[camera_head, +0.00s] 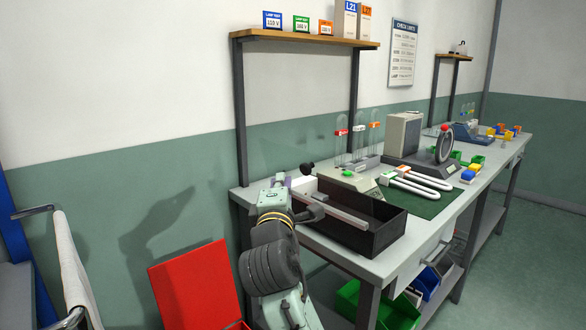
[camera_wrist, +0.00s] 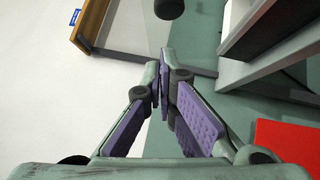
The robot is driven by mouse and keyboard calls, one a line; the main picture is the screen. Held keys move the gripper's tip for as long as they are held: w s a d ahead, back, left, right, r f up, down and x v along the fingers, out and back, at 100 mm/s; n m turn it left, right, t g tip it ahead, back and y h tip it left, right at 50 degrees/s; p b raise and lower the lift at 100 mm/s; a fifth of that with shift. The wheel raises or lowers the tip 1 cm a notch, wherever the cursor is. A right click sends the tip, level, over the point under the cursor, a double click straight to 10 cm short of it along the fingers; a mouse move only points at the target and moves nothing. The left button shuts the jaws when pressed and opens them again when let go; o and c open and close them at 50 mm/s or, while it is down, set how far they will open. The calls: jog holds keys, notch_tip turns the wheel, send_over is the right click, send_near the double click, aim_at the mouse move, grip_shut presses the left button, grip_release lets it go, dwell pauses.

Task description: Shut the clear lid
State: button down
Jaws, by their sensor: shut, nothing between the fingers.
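I cannot clearly make out the clear lid in either view. A black open-topped box (camera_head: 382,238) stands at the near end of the bench, with a long pale bar (camera_head: 335,208) lying across it. A black round knob (camera_head: 307,168) sticks up behind the box's left end; a dark rounded thing (camera_wrist: 168,8) at the top of the wrist view may be the same knob. My gripper (camera_wrist: 164,78) is shut and empty, its purple-padded fingers together at the tips. In the head view my gripper (camera_head: 284,181) is at the bench's left end, left of the box, partly hidden by my arm.
Behind the box stand a pale device (camera_head: 347,180) and a rack with clear tubes (camera_head: 359,142). White U-shaped tubes (camera_head: 415,185) lie on a green mat (camera_head: 440,203). A shelf (camera_head: 300,38) overhangs the bench.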

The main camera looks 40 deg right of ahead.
jog(key=shift+w+d+r+p, duration=0.1)
jog(key=shift+d+r+p, duration=0.15)
jog(key=shift+d, duration=0.7)
jog(key=shift+w+d+r+p, duration=0.1)
jog(key=shift+d+p, duration=0.2)
jog(key=shift+d, duration=0.65)
jog(key=shift+r, duration=0.1)
